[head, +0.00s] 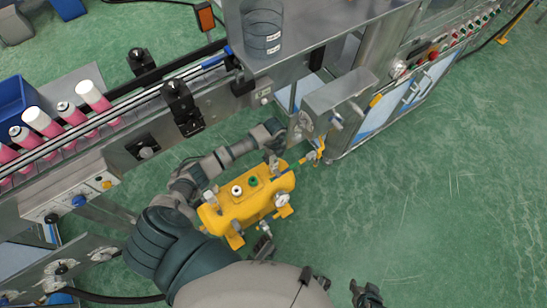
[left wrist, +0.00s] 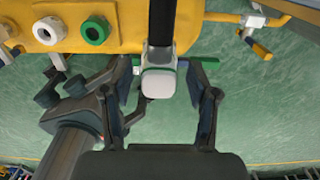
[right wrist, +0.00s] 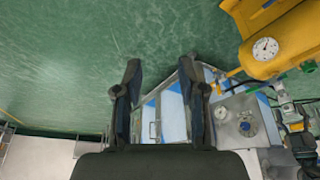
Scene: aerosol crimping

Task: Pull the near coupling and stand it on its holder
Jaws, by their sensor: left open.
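A white coupling (left wrist: 158,82) on a black stem or hose shows between the fingers of my left gripper (left wrist: 164,85) in the left wrist view. The fingers are open, with gaps on both sides. It is beside the yellow tank (left wrist: 130,32), whose white and green ports are to the left. In the head view my left gripper (head: 274,160) is at the tank's far right end, and the tank (head: 243,208) lies below it. My right gripper (right wrist: 161,95) is open and empty. It also shows in the head view (head: 368,294) at the bottom. I cannot make out the holder.
A conveyor with pink cans (head: 73,113) runs along the left. A steel cabinet (head: 400,92) stands at the upper right. A gauge (head: 282,201) is on the tank, and a yellow-handled valve (head: 316,153) lies right of it. The green floor (head: 440,210) at right is clear.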

